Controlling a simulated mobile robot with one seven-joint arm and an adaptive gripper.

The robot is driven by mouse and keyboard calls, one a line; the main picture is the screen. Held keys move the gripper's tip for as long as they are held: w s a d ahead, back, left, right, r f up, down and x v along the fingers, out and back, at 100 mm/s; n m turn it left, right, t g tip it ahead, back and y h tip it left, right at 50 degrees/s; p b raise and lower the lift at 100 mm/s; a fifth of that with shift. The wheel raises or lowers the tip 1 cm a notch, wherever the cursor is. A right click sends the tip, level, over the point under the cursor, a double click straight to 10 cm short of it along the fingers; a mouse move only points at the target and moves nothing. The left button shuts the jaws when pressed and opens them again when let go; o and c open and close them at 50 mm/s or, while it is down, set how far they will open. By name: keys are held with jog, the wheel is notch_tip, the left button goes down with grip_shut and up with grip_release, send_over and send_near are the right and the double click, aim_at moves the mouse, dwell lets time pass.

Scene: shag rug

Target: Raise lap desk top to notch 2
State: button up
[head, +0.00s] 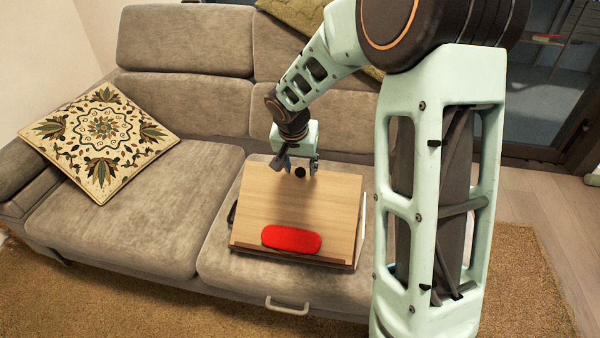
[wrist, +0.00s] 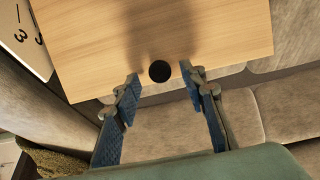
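The lap desk stands on the sofa seat. Its wooden top (head: 297,205) looks tilted, lower toward the front ledge, and fills the upper part of the wrist view (wrist: 100,45). A black round spot (head: 300,172) lies by the top's back edge; it also shows in the wrist view (wrist: 160,71). I cannot tell if it is a knob or a hole. A white panel (wrist: 28,38) with a black "3" and dark marks shows beside the top in the wrist view. My gripper (head: 299,165) is open at the back edge, its fingertips (wrist: 160,80) apart on either side of the spot.
A red case (head: 291,239) rests on the top against the front ledge (head: 290,258). A patterned cushion (head: 103,145) lies on the sofa (head: 155,195) at left. The backrest (head: 190,103) rises behind my gripper. A light handle shape (head: 287,306) shows at the seat front.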

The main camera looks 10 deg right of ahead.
jog(key=shift+x, duration=0.75)
jog(key=shift+c, duration=0.7)
grip_shut()
